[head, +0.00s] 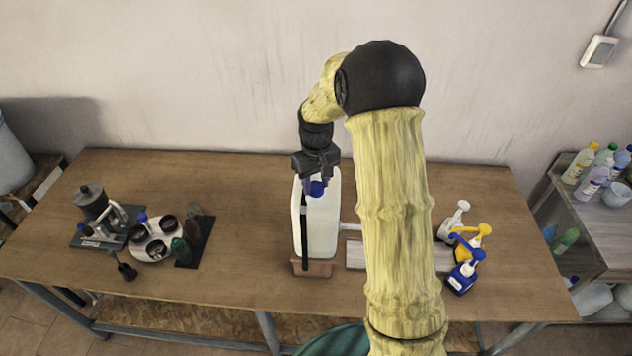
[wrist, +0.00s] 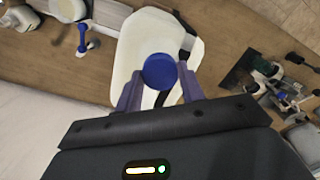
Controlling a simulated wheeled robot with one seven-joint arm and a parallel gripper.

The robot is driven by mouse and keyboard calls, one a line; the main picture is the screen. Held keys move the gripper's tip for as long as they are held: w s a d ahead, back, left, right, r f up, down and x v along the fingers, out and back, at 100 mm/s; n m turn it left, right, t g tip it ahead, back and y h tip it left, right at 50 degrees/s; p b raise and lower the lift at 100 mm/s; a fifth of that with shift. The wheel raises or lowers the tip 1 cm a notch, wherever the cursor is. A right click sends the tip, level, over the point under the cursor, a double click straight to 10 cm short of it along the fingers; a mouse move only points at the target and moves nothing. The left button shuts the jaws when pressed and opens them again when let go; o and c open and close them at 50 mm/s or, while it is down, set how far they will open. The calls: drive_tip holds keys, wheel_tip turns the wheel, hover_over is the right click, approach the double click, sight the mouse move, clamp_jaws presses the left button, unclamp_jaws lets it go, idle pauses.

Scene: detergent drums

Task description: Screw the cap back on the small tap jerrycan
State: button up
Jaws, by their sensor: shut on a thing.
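The white jerrycan (head: 322,225) stands upright in a brown tray (head: 318,268) near the middle of the table, with a black strap down its left side. Its pale top also shows in the wrist view (wrist: 137,52). My gripper (head: 316,184) is above the jerrycan, pointing down. It is shut on a blue cap (wrist: 159,71), which sits between the two fingertips in the wrist view. The cap (head: 316,188) is over the top of the jerrycan. The jerrycan's neck is hidden under the cap, so I cannot tell whether the cap touches it.
Blue, yellow and white pump bottles (head: 463,276) stand to the right. A round tray (head: 153,240) with dark cups and a metal device (head: 92,203) are at the left. A side shelf (head: 588,245) with bottles is at the far right. The table between the left group and jerrycan is clear.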

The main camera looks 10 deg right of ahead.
drive_tip(key=m, duration=0.4)
drive_tip(key=shift+f, duration=0.1)
drive_tip(key=shift+m, duration=0.9)
drive_tip(key=shift+s+m, duration=0.1)
drive_tip(key=shift+m, duration=1.1)
drive_tip(key=m+p, duration=0.1)
drive_tip(key=m, duration=0.2)
drive_tip(key=shift+f, duration=0.1)
